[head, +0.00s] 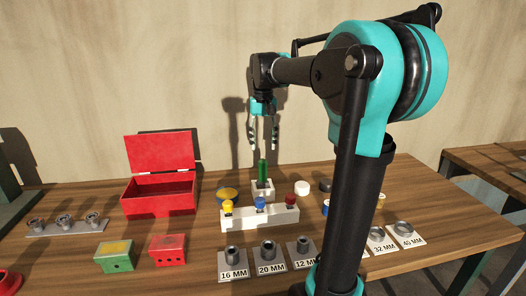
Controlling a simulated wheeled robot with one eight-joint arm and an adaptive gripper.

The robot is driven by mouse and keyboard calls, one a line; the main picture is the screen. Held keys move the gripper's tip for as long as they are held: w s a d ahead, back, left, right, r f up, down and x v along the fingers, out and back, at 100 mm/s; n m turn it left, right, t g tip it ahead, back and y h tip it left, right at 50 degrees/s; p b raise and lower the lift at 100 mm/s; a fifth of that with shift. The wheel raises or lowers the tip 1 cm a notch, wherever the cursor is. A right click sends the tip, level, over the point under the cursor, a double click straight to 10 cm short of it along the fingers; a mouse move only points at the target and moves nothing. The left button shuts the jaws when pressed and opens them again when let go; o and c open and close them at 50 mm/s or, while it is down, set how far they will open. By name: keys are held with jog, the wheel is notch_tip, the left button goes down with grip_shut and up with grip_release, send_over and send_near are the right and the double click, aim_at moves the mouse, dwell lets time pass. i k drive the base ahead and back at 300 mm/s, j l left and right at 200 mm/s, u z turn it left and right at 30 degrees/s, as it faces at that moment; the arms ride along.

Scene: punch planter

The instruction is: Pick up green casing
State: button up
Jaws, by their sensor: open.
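The green casing (114,257) is a small box with a yellowish patch on top and dark holes in its front. It stands on the front left of the wooden table, just left of a similar red box (167,250). My gripper (263,147) is open and empty, pointing down at the back middle of the table. It is well above the tabletop and far to the right of the green casing. A narrow green upright piece (263,172) stands in a small white block (262,190) below my gripper.
An open red box (158,205) stands behind the green casing. A white holder (260,218) carries yellow, blue and red-topped pieces. Labelled plates with metal rings, such as the 16 MM plate (233,264), line the front. A grey strip (66,226) with metal fittings lies left.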

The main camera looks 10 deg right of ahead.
aim_at(119, 255)
jog(key=u, duration=1.45)
